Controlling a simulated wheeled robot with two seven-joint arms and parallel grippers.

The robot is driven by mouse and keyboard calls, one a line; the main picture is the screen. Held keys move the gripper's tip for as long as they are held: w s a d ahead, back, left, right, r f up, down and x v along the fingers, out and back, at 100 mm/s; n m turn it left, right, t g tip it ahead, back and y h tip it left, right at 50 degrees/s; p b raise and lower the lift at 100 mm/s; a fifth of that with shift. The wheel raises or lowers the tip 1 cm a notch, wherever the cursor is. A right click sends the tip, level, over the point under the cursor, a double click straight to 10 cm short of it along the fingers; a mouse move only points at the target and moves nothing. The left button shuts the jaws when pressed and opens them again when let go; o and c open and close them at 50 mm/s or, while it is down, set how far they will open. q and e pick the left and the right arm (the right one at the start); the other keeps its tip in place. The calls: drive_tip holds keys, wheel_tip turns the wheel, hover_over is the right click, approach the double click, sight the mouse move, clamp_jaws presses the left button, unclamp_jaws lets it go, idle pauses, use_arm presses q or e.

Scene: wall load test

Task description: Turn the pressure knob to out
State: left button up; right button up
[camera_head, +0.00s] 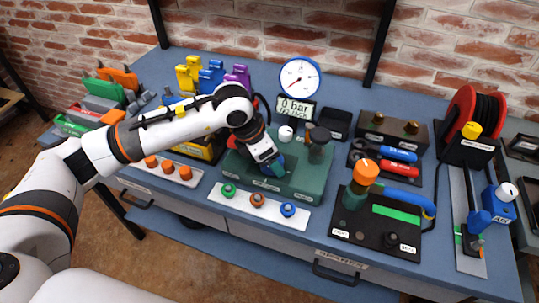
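A green box (310,178) stands mid-bench under a round gauge (299,78) and a small display (295,109) that reads 0 bar. A white knob (286,133) and a dark, taller knob or cylinder (318,142) sit on its top. An orange-topped knob (364,171) stands on a black plate to the right. I cannot read which knob is the pressure knob. My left gripper (272,168) points down at the green box's left part, against something blue-green. Its fingers are too small and hidden to tell their opening. My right gripper is not in view.
A white strip (240,209) with green, orange and blue knobs lies in front of the green box. A black plate (350,230) with a blue hose stands right of it. A red reel (475,115) is at far right. Colored clamps (188,74) stand behind my arm.

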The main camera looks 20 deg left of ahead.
use_arm(q)
drive_tip(key=b+v, duration=0.1)
drive_tip(key=v, duration=1.1)
idle(0.4)
